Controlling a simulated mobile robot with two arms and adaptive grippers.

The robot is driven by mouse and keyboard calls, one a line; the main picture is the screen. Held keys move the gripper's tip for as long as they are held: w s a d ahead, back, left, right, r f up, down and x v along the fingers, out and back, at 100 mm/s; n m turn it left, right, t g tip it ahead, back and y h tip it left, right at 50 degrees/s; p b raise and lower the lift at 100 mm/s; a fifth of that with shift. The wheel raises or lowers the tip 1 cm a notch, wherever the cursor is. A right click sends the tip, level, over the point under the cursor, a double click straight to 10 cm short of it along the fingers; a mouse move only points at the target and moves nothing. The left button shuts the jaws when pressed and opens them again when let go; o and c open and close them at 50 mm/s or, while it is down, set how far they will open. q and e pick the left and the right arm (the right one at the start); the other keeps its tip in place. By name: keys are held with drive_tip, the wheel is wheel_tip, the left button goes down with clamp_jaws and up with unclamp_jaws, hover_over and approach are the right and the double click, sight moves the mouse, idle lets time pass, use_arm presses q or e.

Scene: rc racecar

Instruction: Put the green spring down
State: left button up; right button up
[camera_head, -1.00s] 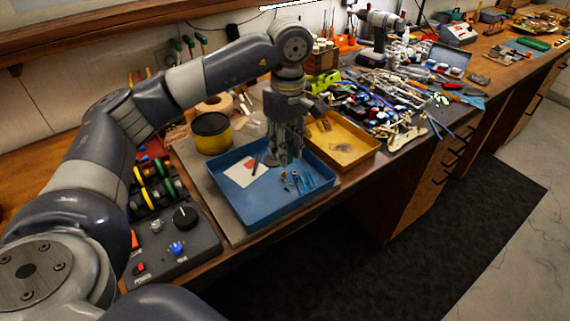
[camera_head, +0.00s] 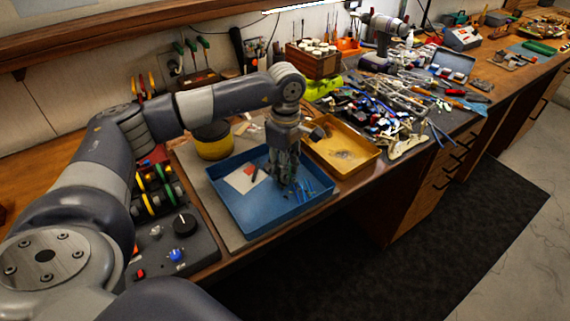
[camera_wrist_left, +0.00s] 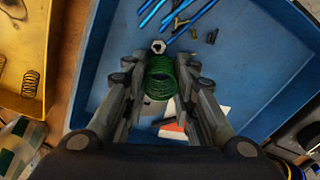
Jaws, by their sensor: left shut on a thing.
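My left gripper (camera_head: 284,172) points down into the blue tray (camera_head: 235,213) in the head view. In the left wrist view, the left gripper (camera_wrist_left: 161,85) is shut on the green spring (camera_wrist_left: 162,76), which sits between its two fingers. The spring is over the blue tray (camera_wrist_left: 262,55); whether it touches the tray floor I cannot tell. In the head view the fingers hide the spring. My right gripper is not in view.
The blue tray holds a white and red card (camera_head: 243,178), blue rods (camera_wrist_left: 192,17) and small metal parts. A yellow tray (camera_head: 350,163) adjoins it on the right, with a dark spring (camera_wrist_left: 31,83) inside. A yellow can (camera_head: 212,142) stands behind. Tools crowd the bench further right.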

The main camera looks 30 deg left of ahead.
use_arm(q)
drive_tip(key=shift+f, duration=0.15)
drive_tip(key=o, duration=0.8)
drive_tip(key=shift+c, duration=0.2)
drive_tip(key=shift+r, duration=0.3)
wheel_tip(320, 180, up, 12)
drive_tip(key=b, duration=0.2)
drive_tip(key=shift+b, duration=0.4)
drive_tip(key=shift+w+f, duration=0.1)
drive_tip(key=shift+f, duration=0.05)
